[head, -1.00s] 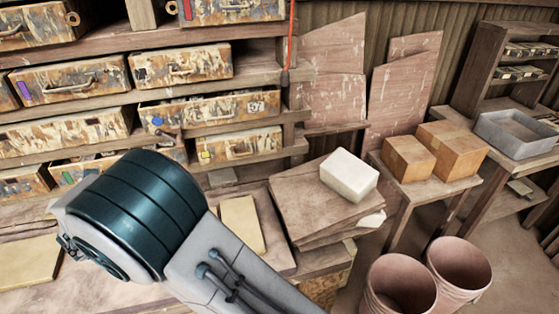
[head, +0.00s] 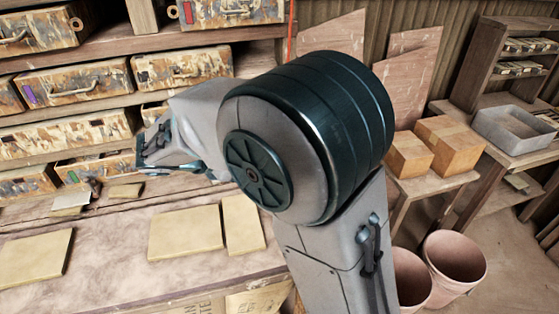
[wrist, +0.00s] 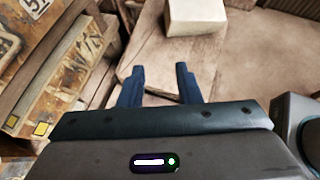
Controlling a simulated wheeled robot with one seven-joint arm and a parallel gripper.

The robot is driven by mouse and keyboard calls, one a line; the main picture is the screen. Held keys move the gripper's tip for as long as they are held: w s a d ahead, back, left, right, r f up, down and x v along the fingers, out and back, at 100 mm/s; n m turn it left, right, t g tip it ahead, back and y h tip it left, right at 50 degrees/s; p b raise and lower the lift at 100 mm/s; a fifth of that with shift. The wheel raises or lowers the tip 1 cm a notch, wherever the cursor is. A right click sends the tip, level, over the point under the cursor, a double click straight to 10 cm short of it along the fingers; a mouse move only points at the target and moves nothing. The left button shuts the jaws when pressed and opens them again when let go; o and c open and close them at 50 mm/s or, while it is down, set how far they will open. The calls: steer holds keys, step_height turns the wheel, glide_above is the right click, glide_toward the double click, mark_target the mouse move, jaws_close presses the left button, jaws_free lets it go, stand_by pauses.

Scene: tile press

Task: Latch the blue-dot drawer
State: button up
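The blue-dot drawer is mostly hidden behind my arm in the head view; only a sliver of its left front (head: 150,110) shows. Its blue dot is not clearly visible now. In the wrist view, a paint-worn drawer with a number label (wrist: 34,6) is at the upper left, seemingly the same one. Whether it is latched cannot be told. My gripper (wrist: 160,75) has its two blue fingers apart with nothing between them. It is to the right of that drawer in the wrist view.
Yellow-marked drawer fronts (wrist: 40,129) are at the wrist view's left. A pale block (wrist: 197,16) lies on boards at its top. The bench holds several tan tiles (head: 185,232). Cardboard boxes (head: 450,145) and buckets (head: 455,267) stand at right.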

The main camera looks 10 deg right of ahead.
steer(key=s+d+r+m+g+y+p, duration=0.1)
steer(key=s+d+m+g+y, duration=0.1)
steer(key=s+d+m, duration=0.3)
steer(key=shift+d+r+y, duration=0.15)
steer(key=shift+d+y, duration=0.05)
steer(key=shift+y, duration=0.1)
steer(key=shift+w, duration=0.1)
